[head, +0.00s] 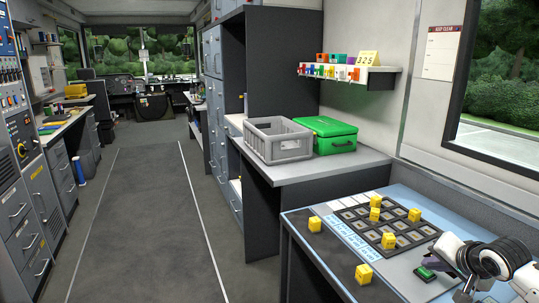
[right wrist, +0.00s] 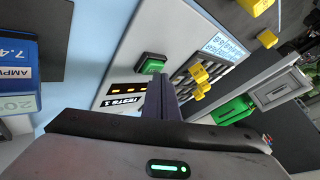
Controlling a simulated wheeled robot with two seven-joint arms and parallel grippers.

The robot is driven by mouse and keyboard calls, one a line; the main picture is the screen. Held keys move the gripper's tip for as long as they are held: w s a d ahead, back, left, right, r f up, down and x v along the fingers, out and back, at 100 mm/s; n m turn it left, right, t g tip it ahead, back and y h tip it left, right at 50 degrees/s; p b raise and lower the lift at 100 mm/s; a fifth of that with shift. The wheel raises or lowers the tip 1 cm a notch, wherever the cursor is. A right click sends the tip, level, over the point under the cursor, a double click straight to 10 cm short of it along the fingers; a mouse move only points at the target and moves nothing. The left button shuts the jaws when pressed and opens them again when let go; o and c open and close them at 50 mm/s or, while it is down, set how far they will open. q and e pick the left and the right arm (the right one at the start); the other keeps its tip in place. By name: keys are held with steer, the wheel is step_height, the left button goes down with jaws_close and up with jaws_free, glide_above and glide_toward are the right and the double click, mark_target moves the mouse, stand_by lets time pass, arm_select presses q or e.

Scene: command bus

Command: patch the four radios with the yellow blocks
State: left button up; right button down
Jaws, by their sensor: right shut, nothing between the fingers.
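A dark patch grid (head: 352,214) is set in a light panel on the blue desk. Several yellow blocks sit on it: one front (head: 388,240), one right (head: 414,215), and two close together at the back (head: 376,201). Two more blocks lie on the desk off the grid, one to its left (head: 314,224) and one nearer the front (head: 364,274). My right gripper (head: 432,264) is shut and empty, with its dark fingertips (right wrist: 160,80) close beside the green button (right wrist: 150,64). I cannot tell whether they touch. My left gripper is out of view.
A row of orange lights above a "TESTS 3" label (right wrist: 128,104) shows beside the button. A grey crate (head: 278,143) and a green case (head: 323,135) stand on the counter behind. A shelf of coloured items (head: 340,72) hangs on the wall. The aisle floor is clear.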

mark_target(429, 274)
steer(key=shift+f, duration=0.2)
stand_by(0.6)
arm_select(q)
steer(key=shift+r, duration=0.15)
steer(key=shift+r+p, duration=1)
steer(key=shift+p, duration=0.05)
arm_select(e)
steer(key=shift+r, duration=0.65)
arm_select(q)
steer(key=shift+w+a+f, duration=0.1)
